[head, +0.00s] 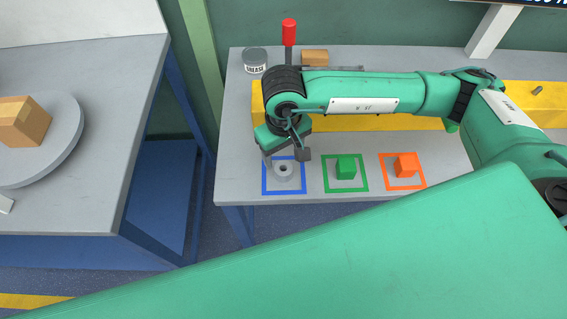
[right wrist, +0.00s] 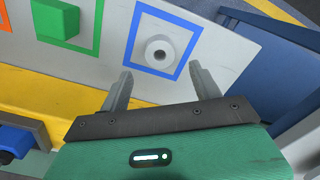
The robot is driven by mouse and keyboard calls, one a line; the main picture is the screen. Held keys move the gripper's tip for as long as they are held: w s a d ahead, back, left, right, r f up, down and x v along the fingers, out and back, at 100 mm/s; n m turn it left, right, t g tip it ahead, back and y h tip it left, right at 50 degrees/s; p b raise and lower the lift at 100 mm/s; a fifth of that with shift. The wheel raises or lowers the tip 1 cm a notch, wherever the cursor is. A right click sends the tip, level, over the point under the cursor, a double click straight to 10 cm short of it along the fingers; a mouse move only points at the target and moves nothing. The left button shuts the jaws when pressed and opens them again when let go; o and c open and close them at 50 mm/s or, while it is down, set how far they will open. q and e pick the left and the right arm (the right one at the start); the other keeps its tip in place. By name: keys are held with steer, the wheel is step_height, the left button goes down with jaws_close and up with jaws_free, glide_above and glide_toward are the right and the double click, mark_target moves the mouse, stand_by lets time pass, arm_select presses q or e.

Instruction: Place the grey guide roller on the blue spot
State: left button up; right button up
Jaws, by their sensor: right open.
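The grey guide roller (head: 283,172), a short ring with a dark centre hole, stands inside the blue square outline, the blue spot (head: 284,192). In the right wrist view the roller (right wrist: 159,51) sits near the middle of the blue outline (right wrist: 132,37). My right gripper (head: 283,158) is just above the roller. Its two fingers are spread apart with nothing between them, and in the right wrist view the roller is beyond the fingertips (right wrist: 160,73). My left gripper is not in view.
A green block (head: 346,167) stands in a green outline and an orange block (head: 405,165) in an orange one. Behind them is a yellow bar (head: 400,123). A labelled tin (head: 255,60) stands at the back left. Another table (head: 90,190) is at the left.

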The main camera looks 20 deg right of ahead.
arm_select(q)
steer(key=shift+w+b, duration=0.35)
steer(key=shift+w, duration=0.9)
arm_select(e)
step_height(320, 180, up, 5)
steer(key=shift+f, duration=0.1)
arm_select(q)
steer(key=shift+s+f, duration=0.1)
